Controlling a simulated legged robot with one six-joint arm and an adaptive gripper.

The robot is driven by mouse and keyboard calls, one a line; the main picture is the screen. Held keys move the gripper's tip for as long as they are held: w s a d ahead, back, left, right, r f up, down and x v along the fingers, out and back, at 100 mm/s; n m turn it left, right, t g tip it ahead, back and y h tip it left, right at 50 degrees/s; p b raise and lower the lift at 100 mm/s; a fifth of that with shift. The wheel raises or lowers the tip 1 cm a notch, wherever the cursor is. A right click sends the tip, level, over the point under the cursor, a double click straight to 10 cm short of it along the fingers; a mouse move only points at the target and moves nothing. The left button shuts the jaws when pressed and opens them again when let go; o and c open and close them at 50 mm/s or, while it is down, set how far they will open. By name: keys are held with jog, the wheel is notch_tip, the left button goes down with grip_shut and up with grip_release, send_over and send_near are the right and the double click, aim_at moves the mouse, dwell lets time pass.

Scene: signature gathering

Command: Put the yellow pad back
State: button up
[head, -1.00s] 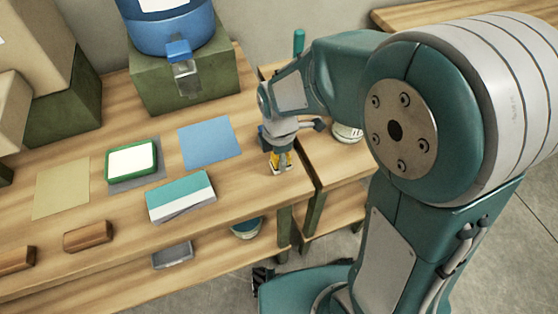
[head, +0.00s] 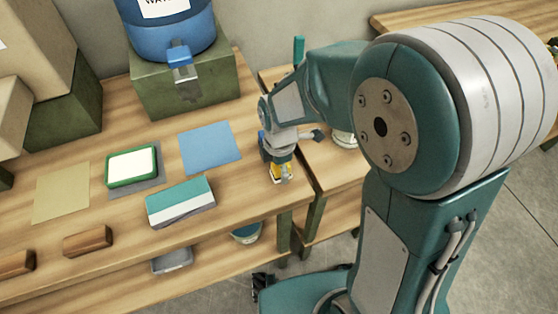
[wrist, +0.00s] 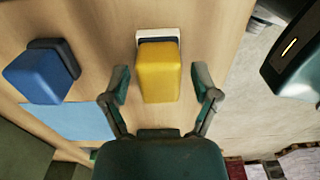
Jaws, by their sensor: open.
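The yellow pad (wrist: 158,72) is a block with rounded edges and a white and dark part at its far end, on the wooden table. In the head view the yellow pad (head: 284,173) shows near the table's right edge, partly hidden by my gripper (head: 280,168). In the wrist view my gripper (wrist: 160,82) is open, with one finger on each side of the yellow pad and gaps on both sides. A tan-yellow mat (head: 62,192) lies bare at the left of the table.
A blue pad (wrist: 38,76) stands close by, near the blue mat (wrist: 75,121). A green-framed pad (head: 132,167) lies on a grey mat. A teal and white box (head: 180,202), brown blocks (head: 88,241) and a blue water container (head: 170,35) share the table.

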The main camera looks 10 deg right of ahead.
notch_tip(320, 180, up, 12)
jog(key=s+d+r+m+t, duration=0.2)
jog(key=s+d+m, duration=0.3)
jog(key=m, duration=0.5)
jog(key=s+d+r+m+t, duration=0.3)
jog(key=s+d+m, duration=0.3)
jog(key=m, duration=0.5)
jog(key=shift+s+r+t, duration=0.3)
jog(key=shift+s+r, duration=0.4)
jog(key=shift+r, duration=0.2)
jog(key=shift+d, duration=0.1)
